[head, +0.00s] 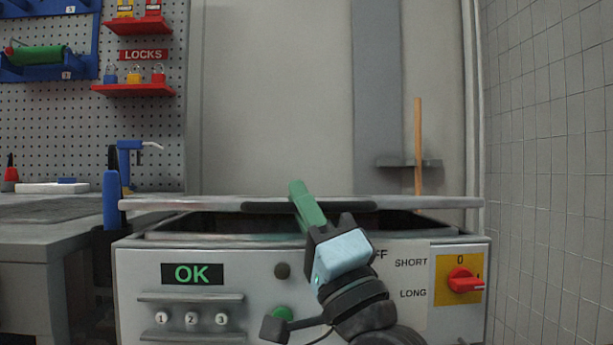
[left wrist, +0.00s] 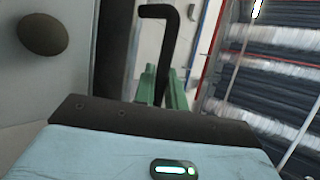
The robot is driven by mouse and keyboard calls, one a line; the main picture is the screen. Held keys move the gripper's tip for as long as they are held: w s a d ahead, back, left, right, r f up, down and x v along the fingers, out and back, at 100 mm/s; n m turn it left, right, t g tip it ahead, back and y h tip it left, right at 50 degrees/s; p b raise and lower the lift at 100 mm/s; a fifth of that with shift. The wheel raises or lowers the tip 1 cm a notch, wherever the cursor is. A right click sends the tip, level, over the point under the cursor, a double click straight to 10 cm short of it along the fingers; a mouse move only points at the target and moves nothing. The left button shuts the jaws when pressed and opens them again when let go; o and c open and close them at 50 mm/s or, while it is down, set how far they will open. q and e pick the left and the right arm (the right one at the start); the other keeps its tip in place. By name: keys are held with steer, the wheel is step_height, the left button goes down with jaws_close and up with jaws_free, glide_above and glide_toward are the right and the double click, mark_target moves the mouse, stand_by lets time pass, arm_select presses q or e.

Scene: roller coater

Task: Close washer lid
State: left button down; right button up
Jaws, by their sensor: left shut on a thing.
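The washer (head: 220,270) is a light grey machine with a green OK display. Its lid (head: 190,204) shows nearly edge-on as a thin grey slab above the washer's top. A dark opening shows below the lid's front edge, so the lid is not flush. A black handle (head: 268,207) runs along the middle of that edge. My left gripper (head: 303,203), with green fingers, is shut on the handle. In the left wrist view the black handle (left wrist: 162,50) passes between the green fingers (left wrist: 162,85). My right gripper is not in view.
A red rotary switch (head: 464,281) sits on a yellow plate at the washer's right front. A blue clamp (head: 112,195) stands by the grey workbench (head: 35,235) on the left. A tiled wall (head: 550,170) bounds the right. A wooden stick (head: 418,140) stands behind.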

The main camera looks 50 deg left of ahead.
mark_target(303, 246)
arm_select(q)
steer(key=shift+s+d+f+b, duration=0.1)
steer(key=shift+f+b, duration=0.55)
steer(key=shift+f, duration=1.7)
steer(key=c, duration=1.5)
jaws_free()
steer(key=shift+f, duration=0.1)
steer(key=shift+o, duration=0.2)
steer(key=shift+r, duration=0.25)
